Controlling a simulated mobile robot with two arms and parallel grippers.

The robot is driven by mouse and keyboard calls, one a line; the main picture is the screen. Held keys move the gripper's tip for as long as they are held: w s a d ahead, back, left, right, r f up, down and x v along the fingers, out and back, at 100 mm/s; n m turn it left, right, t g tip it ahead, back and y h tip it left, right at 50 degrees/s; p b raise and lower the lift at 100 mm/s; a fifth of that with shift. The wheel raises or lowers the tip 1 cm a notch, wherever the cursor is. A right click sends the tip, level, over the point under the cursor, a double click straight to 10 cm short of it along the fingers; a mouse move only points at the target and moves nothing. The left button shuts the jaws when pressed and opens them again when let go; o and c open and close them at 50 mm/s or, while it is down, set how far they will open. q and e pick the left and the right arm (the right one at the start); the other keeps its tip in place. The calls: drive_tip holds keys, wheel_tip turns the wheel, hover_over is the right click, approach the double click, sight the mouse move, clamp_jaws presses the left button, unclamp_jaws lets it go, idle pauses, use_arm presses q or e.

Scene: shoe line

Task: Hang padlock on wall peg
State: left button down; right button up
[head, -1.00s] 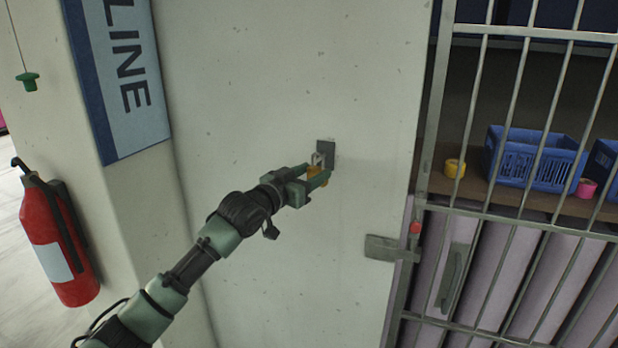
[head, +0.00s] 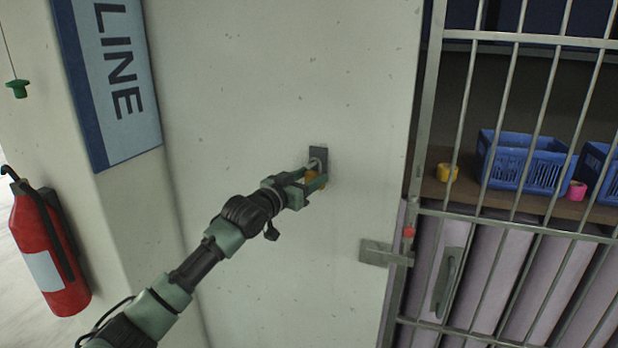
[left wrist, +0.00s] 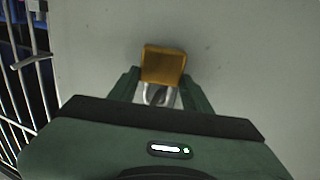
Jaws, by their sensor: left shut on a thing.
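The padlock has a brass-yellow body (head: 311,174) and a pale metal shackle. My left gripper (head: 308,184) is shut on it, up against the pale wall. In the head view the shackle is above the body, in front of a dark grey wall plate (head: 320,152). The peg itself is hidden or too small to make out, and I cannot tell whether the shackle is around it. In the left wrist view the padlock body (left wrist: 163,65) is just beyond the fingers (left wrist: 160,92), with the shackle between them. My right gripper is not in view.
A barred gate (head: 440,120) stands right of the wall, with a latch (head: 378,252) at its edge. Behind it are blue baskets (head: 525,160) and yellow and pink rolls. A red fire extinguisher (head: 45,250) and a sign (head: 115,85) are on the left. The wall around the plate is bare.

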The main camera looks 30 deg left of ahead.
use_arm(q)
drive_tip(key=shift+r, duration=0.1)
drive_tip(key=c, duration=0.6)
unclamp_jaws()
drive_tip(key=shift+s, duration=0.15)
